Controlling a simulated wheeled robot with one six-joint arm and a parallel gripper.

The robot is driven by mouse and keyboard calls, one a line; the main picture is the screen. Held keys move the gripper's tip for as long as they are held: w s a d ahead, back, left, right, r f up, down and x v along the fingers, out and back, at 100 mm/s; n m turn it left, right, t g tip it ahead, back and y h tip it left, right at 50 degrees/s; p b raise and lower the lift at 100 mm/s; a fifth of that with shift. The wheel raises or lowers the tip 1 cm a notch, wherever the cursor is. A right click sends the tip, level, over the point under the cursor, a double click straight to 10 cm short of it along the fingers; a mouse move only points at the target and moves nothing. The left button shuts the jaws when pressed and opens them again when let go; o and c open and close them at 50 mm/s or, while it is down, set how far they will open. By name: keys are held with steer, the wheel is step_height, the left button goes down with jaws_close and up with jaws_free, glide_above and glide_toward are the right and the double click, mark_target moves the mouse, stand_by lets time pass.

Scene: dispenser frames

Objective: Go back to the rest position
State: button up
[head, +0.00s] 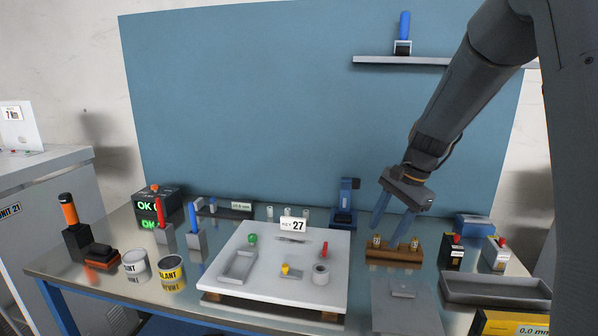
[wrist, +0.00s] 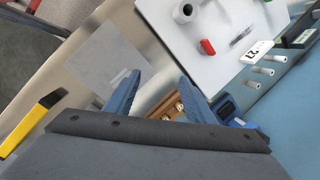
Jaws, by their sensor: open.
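My gripper (head: 393,217) hangs from my arm at the right in the head view, with its two blue fingers spread apart and nothing between them. It is above the back of the table, over or just behind a brown wooden block (head: 394,254) holding small brass pieces (head: 376,241). In the wrist view, the fingers of my gripper (wrist: 158,88) also stand apart, and the wooden block (wrist: 163,107) with brass pieces shows between them. I cannot tell the exact height of the fingers above the block.
A white board (head: 236,285) with a tray, small parts and a card reading 27 (head: 293,225) lies left of my gripper. A grey plate (head: 405,311) and an empty grey tray (head: 490,290) are at the front right. A shelf (head: 400,60) hangs on the blue back panel.

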steer(key=s+a+f+n+t+h, duration=0.1)
steer(key=s+f+n+h, duration=0.1)
steer(key=s+n, duration=0.6)
steer(key=s+a+f+n+h, duration=0.1)
steer(key=s+a+f+n, duration=0.2)
steer(key=s, duration=1)
step_height(320, 180, down, 12)
steer(key=s+d+n+g+b, duration=0.1)
steer(key=b, duration=0.9)
steer(key=shift+d+r+g, duration=0.15)
steer(key=shift+g, duration=0.15)
